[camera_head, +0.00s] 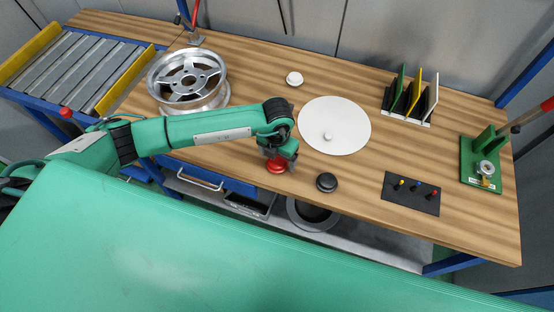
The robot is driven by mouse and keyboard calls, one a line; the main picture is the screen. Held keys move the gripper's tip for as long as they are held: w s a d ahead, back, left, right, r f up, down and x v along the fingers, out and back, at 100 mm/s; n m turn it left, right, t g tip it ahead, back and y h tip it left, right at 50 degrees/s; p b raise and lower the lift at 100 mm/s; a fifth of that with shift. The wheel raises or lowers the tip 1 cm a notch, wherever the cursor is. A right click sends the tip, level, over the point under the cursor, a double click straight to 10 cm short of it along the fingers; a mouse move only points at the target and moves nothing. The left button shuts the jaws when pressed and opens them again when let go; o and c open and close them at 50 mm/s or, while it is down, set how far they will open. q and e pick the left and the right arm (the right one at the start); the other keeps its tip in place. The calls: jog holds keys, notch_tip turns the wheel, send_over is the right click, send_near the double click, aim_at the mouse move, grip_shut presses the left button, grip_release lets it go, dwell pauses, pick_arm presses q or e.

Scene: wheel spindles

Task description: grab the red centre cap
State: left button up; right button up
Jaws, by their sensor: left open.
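The red centre cap (276,166) sits on the wooden table near its front edge, left of the black cap. My left gripper (277,157) points down over it, with its fingers at the cap's upper part and partly hiding it. The gripper is open, and I cannot tell whether the fingers touch the cap. My right gripper is not in view.
A black cap (327,182) and a white cap (294,78) stand apart on the table. A white disc (350,127) lies mid-table. A wheel rim (188,78) is at the left; a rack (408,104), a dark mat (411,194) and a green fixture (482,160) are right.

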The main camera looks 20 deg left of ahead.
pick_arm(q)
jog(key=shift+f, duration=1.1)
jog(key=c, duration=1)
jog(key=shift+c, duration=0.2)
jog(key=shift+r, duration=0.15)
